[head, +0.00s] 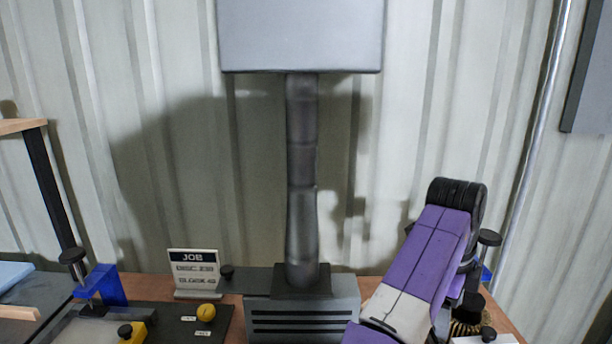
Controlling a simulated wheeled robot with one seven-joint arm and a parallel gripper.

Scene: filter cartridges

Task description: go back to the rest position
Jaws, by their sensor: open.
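My gripper is not in view. A purple and pale grey arm link of mine with a black ribbed joint rises at the right of the head view, above the bench. The link leans up and to the right, and its lower end runs out at the bottom edge of the picture. What lies beyond it cannot be seen.
A grey vented base (302,317) carries a dark column (302,180) up to a grey box (301,35). A corrugated wall closes the back.

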